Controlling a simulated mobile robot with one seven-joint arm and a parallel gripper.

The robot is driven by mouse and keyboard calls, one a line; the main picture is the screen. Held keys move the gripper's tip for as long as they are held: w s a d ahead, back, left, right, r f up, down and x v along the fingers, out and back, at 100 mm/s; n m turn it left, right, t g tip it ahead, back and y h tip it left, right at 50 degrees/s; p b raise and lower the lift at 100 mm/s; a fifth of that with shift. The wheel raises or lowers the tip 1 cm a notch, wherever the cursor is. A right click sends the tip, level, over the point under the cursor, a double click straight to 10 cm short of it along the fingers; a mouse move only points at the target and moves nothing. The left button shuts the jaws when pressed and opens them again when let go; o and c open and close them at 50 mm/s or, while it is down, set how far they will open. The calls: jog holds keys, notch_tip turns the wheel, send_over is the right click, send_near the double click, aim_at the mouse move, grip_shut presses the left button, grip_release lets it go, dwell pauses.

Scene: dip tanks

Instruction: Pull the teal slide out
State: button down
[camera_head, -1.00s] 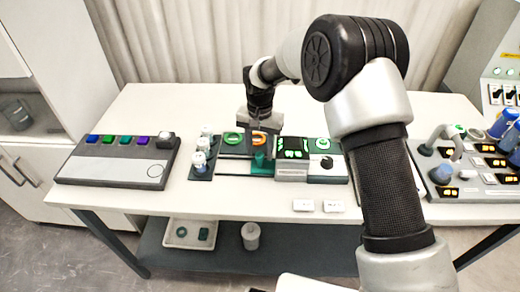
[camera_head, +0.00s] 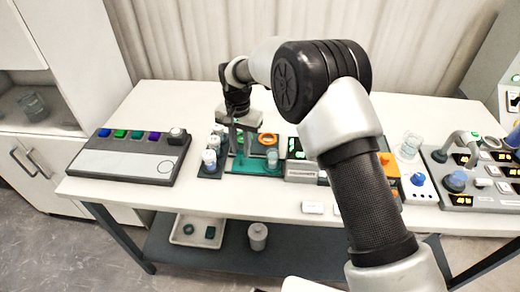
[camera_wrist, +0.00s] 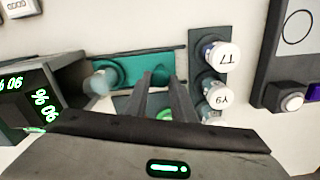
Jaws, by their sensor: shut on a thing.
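The teal slide (camera_head: 262,167) is a flat teal strip along the front of a dark unit with a green ring and an orange ring (camera_head: 269,139). My gripper (camera_head: 236,150) is at the slide's left part in the head view. In the wrist view my gripper (camera_wrist: 161,88) has its fingers close together at the knob, hiding part of it. The exact contact is hard to see.
White-capped jars (camera_head: 209,158) stand in a dark rack just left of the slide. A grey panel with coloured buttons (camera_head: 130,157) lies farther left. A unit with green digits (camera_head: 296,150) stands right of the slide. The table front (camera_head: 240,190) is clear.

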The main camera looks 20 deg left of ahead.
jog(key=shift+s+a, duration=0.1)
jog(key=shift+a, duration=0.5)
jog(key=shift+r, duration=0.1)
jog(key=c, duration=1.5)
grip_release()
jog(key=shift+a, duration=0.15)
jog(key=shift+r, duration=0.2)
notch_tip(320, 180, up, 17)
jog(key=shift+f+p, duration=0.1)
jog(key=shift+p, duration=0.2)
